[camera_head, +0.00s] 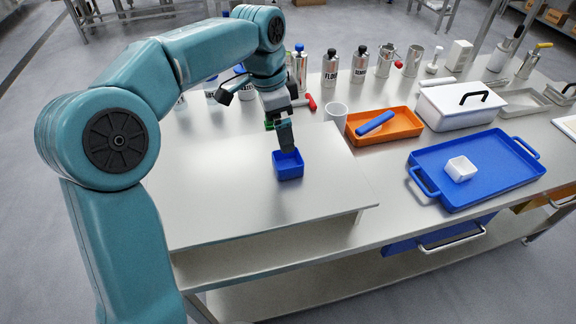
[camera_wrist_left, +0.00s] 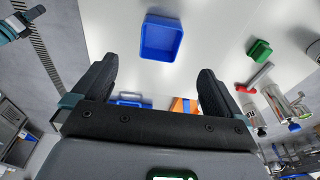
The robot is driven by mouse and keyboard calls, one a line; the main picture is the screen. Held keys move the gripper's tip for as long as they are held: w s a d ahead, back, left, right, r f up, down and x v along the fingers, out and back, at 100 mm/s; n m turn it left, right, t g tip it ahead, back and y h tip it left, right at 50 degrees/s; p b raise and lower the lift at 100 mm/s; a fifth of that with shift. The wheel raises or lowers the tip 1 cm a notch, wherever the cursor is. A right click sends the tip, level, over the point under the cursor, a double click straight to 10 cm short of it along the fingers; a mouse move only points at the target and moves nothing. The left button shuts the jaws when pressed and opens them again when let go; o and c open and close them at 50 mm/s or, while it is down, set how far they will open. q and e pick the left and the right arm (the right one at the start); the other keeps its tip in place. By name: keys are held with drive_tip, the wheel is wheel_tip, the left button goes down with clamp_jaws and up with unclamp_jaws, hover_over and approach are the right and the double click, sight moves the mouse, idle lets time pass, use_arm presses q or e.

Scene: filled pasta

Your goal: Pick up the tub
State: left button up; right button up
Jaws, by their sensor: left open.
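A small blue square tub (camera_head: 288,166) stands upright and open-topped on the pale raised board. It looks empty in the left wrist view (camera_wrist_left: 162,40). My left gripper (camera_head: 286,140) points down over the tub's far side in the head view and partly covers it. In the left wrist view the two black fingers (camera_wrist_left: 157,78) are wide apart, with nothing between them. The tub lies beyond the fingertips there, and I cannot tell the exact gap. A small white tub (camera_head: 460,168) sits on the blue tray (camera_head: 490,180). My right gripper is not in view.
A green block (camera_wrist_left: 260,50) lies near the tub. Several bottles line the back. The board's front is clear.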

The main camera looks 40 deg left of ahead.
sight(287, 159)
use_arm(q)
drive_tip(key=f, duration=0.3)
drive_tip(key=w+f, duration=0.1)
drive_tip(key=f, duration=0.3)
drive_tip(key=d+f, duration=0.1)
drive_tip(key=f, duration=0.3)
drive_tip(key=shift+w+f+b, duration=0.15)
drive_tip(key=shift+w+b, duration=0.05)
drive_tip(key=shift+b, duration=0.1)
drive_tip(key=c, duration=1)
drive_tip(key=shift+c, duration=0.2)
